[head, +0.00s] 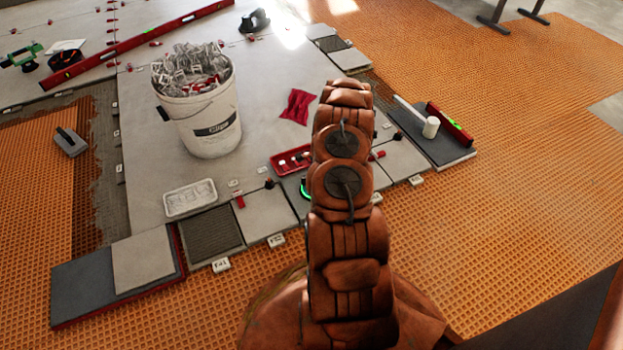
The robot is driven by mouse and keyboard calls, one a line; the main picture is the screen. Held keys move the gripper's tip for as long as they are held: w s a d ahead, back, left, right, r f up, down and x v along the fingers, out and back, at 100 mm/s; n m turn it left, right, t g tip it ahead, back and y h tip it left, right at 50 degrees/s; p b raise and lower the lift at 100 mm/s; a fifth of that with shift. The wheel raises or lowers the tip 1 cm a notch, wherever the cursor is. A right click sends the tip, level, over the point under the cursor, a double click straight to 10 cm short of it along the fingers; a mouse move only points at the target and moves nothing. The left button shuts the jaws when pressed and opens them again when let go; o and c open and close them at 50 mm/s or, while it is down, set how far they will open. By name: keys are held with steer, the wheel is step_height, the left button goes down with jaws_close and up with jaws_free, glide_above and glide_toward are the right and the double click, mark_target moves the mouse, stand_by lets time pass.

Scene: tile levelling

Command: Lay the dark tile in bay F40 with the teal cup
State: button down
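My arm rises through the middle of the head view. My gripper does not show; the arm's own links may hide it. A dark grey slab (75,285) with a red edge lies at the lower left, partly under a light tile (143,261). A ribbed grey bay (211,234) lies open between light tiles, with a small label (221,265) in front, too small to read surely. A dark piece with a glowing green ring (306,189) stands on a tile just left of my arm; I cannot tell whether it is the teal cup.
A white bucket of clips (205,125) stands on the laid tiles. A white tray (190,198), a red tray (291,160) and a red cloth (297,106) lie near it. A dark board (432,136) with a red level (450,123) is at right. Orange matting (520,200) is clear.

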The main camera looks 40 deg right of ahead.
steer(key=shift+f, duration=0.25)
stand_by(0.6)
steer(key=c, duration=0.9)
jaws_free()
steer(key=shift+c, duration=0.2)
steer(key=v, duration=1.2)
